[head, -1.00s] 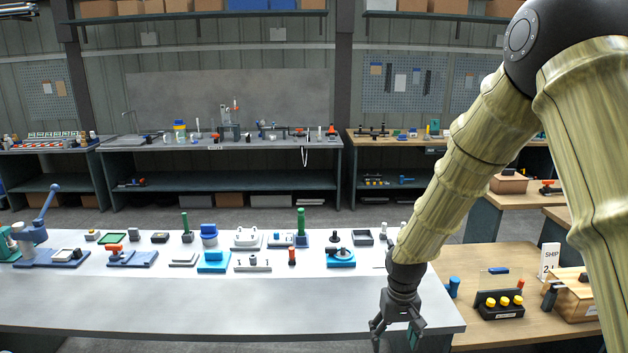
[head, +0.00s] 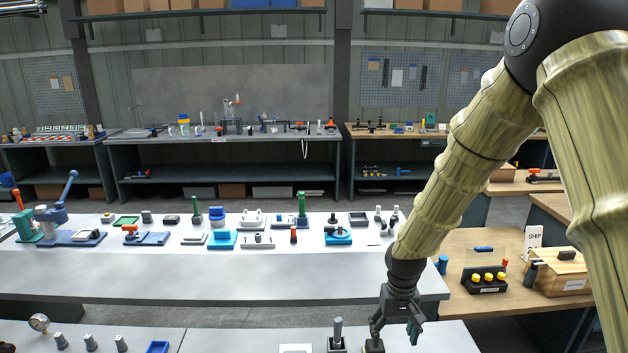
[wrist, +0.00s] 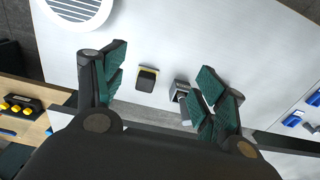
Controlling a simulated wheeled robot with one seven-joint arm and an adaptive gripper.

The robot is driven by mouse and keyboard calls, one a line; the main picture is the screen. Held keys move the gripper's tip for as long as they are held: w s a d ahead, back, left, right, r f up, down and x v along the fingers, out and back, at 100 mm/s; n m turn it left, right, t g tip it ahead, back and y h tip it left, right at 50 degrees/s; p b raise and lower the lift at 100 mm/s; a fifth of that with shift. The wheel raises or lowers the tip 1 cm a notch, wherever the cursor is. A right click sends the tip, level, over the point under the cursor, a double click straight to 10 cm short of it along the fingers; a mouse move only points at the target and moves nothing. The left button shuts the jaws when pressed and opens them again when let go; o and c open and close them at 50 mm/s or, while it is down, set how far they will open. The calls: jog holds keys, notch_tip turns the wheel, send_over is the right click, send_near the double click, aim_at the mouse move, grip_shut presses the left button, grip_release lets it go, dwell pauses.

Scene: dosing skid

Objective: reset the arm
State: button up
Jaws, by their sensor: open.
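My gripper (head: 398,328) hangs at the lower right of the head view, fingers pointing down over the near grey bench (head: 240,335). In the wrist view my gripper (wrist: 160,92) is open, its two green-padded fingers wide apart with nothing held between them. A small dark block with a yellowish edge (wrist: 147,79) lies on the bench top beyond the gap between the fingers. A grey metal piece (wrist: 181,90) stands beside the right finger, partly hidden by it. I cannot tell the exact height of the fingers above the bench.
A post in a dark base (head: 337,338) stands just left of my gripper. A gauge (head: 39,322) and several grey knobs are on the near bench's left. The middle bench (head: 200,275) holds many fixtures. A wooden box (head: 563,276) sits on the right table.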

jog(key=shift+y, duration=0.5)
jog(key=s+f, duration=0.5)
jog(key=f, duration=0.1)
jog(key=s+f, duration=0.5)
jog(key=f, duration=0.2)
jog(key=s+f, duration=0.5)
jog(key=f, duration=0.1)
jog(key=shift+s+f, duration=0.15)
jog(key=shift+s, duration=0.15)
jog(key=s+d+f, duration=0.2)
jog(key=s+f, duration=0.2)
jog(key=s, duration=0.7)
jog(key=s+d+f, duration=0.1)
jog(key=s+f, duration=0.4)
jog(key=s, duration=0.5)
notch_tip(320, 180, down, 10)
jog(key=h+b, duration=0.1)
jog(key=b, duration=0.9)
jog(key=shift+s+d+m, duration=0.2)
jog(key=shift+s+m, duration=0.2)
jog(key=shift+r, duration=0.1)
